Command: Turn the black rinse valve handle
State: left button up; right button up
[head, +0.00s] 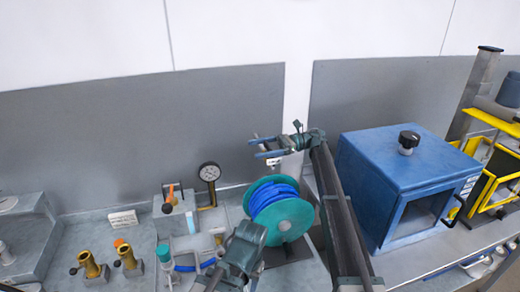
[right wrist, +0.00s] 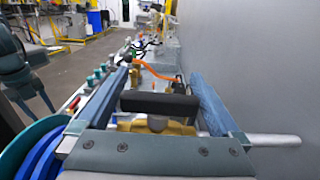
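The black valve handle (right wrist: 158,103) shows in the right wrist view, lying crosswise over a brass valve body (right wrist: 160,126) on a silver pipe (right wrist: 275,141). My right gripper (head: 259,148) is open by the back wall, above the blue hose reel. In the right wrist view its two blue fingers (right wrist: 160,92) stand on either side of the handle; I cannot tell whether either touches it. In the head view the handle is mostly hidden by the gripper. My left gripper (head: 208,282) is low at the bottom edge, in front of the reel; its fingertips are unclear.
The teal and blue hose reel (head: 283,218) stands below my right gripper. A blue box (head: 400,185) with an open front stands to its right. A dial gauge (head: 209,172), an orange lever (head: 171,193) and brass fittings (head: 90,265) stand to the left.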

jog(key=shift+r, duration=0.1)
jog(key=s+r+p, duration=0.2)
jog(key=s, duration=0.6)
jog(key=s+r+p, duration=0.2)
jog(key=s+p, duration=0.1)
jog(key=s, duration=0.5)
jog(key=shift+d+r, duration=0.3)
jog(key=shift+r, duration=0.1)
